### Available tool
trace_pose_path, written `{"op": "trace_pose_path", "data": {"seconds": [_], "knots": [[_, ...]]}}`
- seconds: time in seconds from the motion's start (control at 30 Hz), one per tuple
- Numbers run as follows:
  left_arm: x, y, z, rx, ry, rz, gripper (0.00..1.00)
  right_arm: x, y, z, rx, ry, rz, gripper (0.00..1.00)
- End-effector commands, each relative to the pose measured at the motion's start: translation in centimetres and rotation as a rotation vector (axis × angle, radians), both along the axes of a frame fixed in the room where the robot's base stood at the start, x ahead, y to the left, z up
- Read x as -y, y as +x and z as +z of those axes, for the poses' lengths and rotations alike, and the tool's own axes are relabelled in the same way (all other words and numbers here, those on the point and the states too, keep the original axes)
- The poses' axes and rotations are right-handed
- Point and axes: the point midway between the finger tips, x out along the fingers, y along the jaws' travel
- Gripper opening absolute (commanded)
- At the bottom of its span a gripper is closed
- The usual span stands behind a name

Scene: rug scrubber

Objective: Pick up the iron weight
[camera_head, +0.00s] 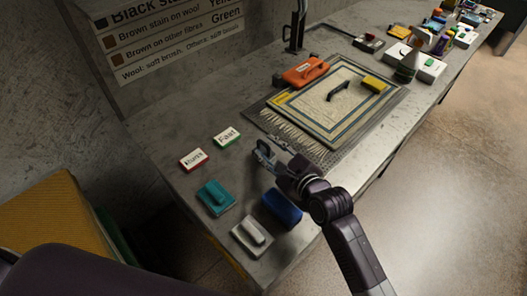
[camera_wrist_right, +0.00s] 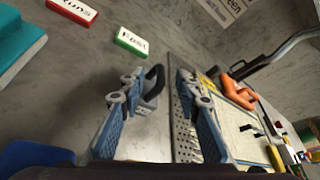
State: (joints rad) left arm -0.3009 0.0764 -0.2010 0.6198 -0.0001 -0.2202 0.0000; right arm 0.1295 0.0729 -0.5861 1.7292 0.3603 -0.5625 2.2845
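I cannot tell for certain which thing is the iron weight. An orange block with a handle and a small label (camera_head: 305,70) sits at the rug's far left corner, and it also shows in the right wrist view (camera_wrist_right: 238,90). A black bar-like shape (camera_head: 338,92) lies on the rug. My right gripper (camera_head: 271,149) is over the grey bench, left of the rug and apart from the orange block. Its two fingers (camera_wrist_right: 155,108) are spread, with nothing clearly held. My left gripper is not in view.
The bordered rug (camera_head: 322,128) lies on a perforated metal tray. Teal (camera_head: 215,197), white (camera_head: 252,235) and blue (camera_head: 282,208) brushes lie near the bench's front. A yellow block (camera_head: 375,84) is on the rug; clutter fills the far end.

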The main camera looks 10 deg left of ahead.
Motion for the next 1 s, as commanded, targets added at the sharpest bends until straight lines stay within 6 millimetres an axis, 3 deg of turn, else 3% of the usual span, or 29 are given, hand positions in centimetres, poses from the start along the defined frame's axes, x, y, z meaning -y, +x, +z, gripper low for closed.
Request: {"op": "trace_pose_path", "data": {"seconds": [0.17,0.47,0.73,1.0], "knots": [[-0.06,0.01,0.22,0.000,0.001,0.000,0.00,-1.00,1.20,-0.54,0.001,-0.001,-0.001,0.31],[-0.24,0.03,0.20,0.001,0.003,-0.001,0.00,-1.18,1.37,-0.70,0.001,0.000,-0.001,0.31],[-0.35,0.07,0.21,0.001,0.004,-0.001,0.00,-1.16,1.36,-0.68,0.000,0.000,-0.001,0.01],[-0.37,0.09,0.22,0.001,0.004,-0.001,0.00,-1.15,1.36,-0.70,0.000,-0.001,-0.001,0.00]]}}
